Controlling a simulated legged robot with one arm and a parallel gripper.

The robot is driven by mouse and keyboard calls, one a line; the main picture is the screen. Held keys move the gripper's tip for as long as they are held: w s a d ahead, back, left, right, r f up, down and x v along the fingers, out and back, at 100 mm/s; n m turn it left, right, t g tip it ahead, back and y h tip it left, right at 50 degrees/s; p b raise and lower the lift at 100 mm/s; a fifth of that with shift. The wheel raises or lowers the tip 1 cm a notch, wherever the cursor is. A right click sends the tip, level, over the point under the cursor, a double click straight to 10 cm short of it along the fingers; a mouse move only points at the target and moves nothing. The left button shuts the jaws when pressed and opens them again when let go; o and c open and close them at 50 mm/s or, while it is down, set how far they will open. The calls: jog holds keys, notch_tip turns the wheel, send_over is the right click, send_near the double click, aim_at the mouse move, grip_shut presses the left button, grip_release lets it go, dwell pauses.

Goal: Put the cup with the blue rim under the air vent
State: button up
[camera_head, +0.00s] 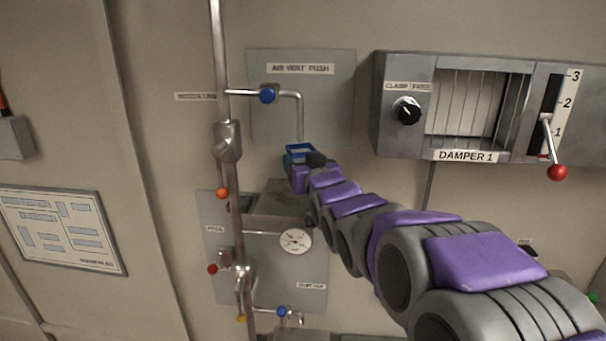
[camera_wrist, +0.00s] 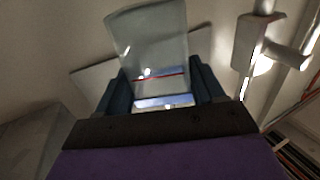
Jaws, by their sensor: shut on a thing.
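The air vent is a bent metal pipe (camera_head: 300,115) on the grey panel labelled AIR VENT PUSH in the head view, with its open end pointing down. My gripper (camera_head: 299,153) is just below that end in the picture; the exact depth gap cannot be told. In the wrist view, a clear cup (camera_wrist: 150,42) with a red line stands between the dark blue fingers of my gripper (camera_wrist: 160,88), which is shut on it. In the head view the cup is hard to tell from the blue fingers, and its rim colour is unclear in the wrist view.
A blue knob (camera_head: 267,94) sits on the vent pipe. A vertical pipe (camera_head: 232,190) with valves runs left of my gripper. A grey box (camera_head: 285,203) and a round gauge (camera_head: 296,241) are below. The DAMPER 1 unit (camera_head: 390,140) juts out on the right.

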notch_tip(320, 180, down, 3)
jog(key=shift+f, duration=0.1)
jog(key=shift+a+f, duration=0.15)
jog(key=shift+a, duration=0.2)
jog(key=o, duration=1)
jog(key=shift+d, duration=0.3)
jog(key=b+v, duration=0.1)
jog(key=v, duration=1.1)
jog(key=shift+a, duration=0.1)
